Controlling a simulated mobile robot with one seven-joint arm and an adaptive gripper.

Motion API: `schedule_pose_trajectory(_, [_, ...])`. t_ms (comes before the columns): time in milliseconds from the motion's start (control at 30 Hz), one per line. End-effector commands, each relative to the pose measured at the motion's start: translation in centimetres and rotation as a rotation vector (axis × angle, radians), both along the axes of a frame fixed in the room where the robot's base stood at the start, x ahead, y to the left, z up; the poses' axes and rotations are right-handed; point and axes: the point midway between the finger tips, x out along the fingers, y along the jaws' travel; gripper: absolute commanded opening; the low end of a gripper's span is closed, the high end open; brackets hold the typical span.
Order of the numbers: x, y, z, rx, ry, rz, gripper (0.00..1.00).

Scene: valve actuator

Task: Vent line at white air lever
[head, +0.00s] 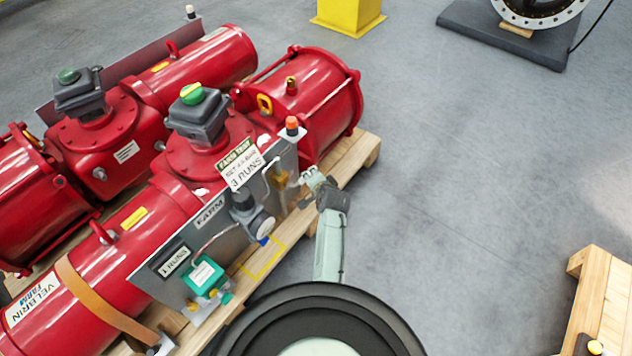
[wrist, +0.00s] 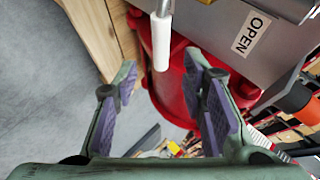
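The white air lever (wrist: 161,42) hangs in the upper middle of the wrist view, a white sleeve on a thin metal rod. My gripper (wrist: 160,95) is open, its two purple-padded fingers apart, with the lever's end just beyond and between them. I see no contact between fingers and lever. In the head view my gripper (head: 322,184) is at the right end of the grey panel (head: 215,216) on the front red actuator (head: 150,215). The lever is hard to make out there, close to the gripper. An OPEN label (wrist: 251,33) is on the panel beside the lever.
An orange-topped beacon (head: 291,126) stands on the panel's top corner, close to my gripper. A gauge (head: 262,224) and a green device (head: 205,275) sit on the panel. The wooden pallet (head: 365,160) lies below. Floor to the right is clear, up to a wooden crate (head: 600,290).

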Motion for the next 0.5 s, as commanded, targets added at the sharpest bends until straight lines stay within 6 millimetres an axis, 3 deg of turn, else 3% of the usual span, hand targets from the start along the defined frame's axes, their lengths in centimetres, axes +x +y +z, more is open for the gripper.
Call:
schedule_pose_trajectory(200, [-2.0, -0.6, 1.6, 0.000, 0.001, -0.001, 0.38])
schedule_pose_trajectory(500, [-2.3, -0.8, 2.0, -0.001, 0.001, 0.000, 0.38])
